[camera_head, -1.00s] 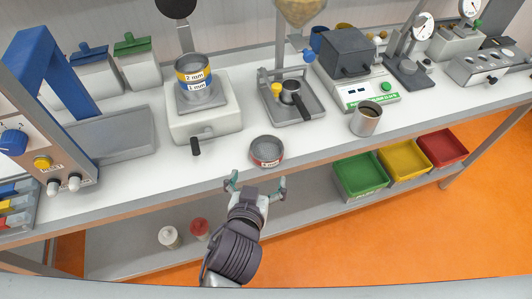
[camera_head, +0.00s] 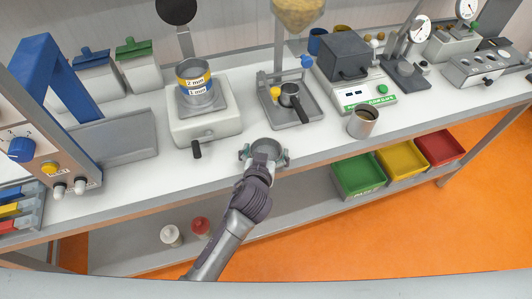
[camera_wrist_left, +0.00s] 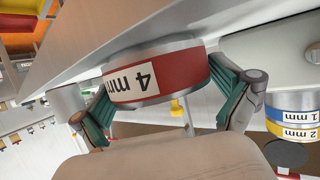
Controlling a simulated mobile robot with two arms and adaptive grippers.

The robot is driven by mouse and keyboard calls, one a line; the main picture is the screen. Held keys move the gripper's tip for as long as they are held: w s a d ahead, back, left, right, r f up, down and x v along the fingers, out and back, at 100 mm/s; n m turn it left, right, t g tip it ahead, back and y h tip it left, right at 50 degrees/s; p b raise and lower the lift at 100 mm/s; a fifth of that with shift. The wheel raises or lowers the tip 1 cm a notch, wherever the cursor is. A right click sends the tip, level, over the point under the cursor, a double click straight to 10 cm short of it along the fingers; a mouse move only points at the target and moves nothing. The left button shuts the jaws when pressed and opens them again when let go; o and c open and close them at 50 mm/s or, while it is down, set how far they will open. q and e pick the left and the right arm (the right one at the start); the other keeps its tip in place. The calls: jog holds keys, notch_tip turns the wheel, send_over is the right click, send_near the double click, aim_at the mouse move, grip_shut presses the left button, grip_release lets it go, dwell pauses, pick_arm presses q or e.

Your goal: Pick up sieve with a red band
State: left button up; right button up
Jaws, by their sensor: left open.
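The sieve with a red band (camera_wrist_left: 185,75) is a short metal ring labelled "4 mm". In the left wrist view it sits between the two green fingers of my left gripper (camera_wrist_left: 172,95), which are spread on either side of it. In the head view the sieve (camera_head: 265,146) stands on the white bench near its front edge, partly hidden by my left gripper (camera_head: 264,157). The gripper is open around it; I cannot tell whether the fingers touch it. My right gripper is not in view.
A shaker (camera_head: 205,125) with stacked yellow 2 mm and blue 1 mm sieves (camera_head: 195,82) stands behind, to the left. A metal cup (camera_head: 362,124) stands to the right. Green, yellow and red bins sit on the lower shelf.

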pick_arm(q)
jog(key=shift+c, duration=0.3)
jog(key=c, duration=0.9)
jog(key=shift+r, duration=0.1)
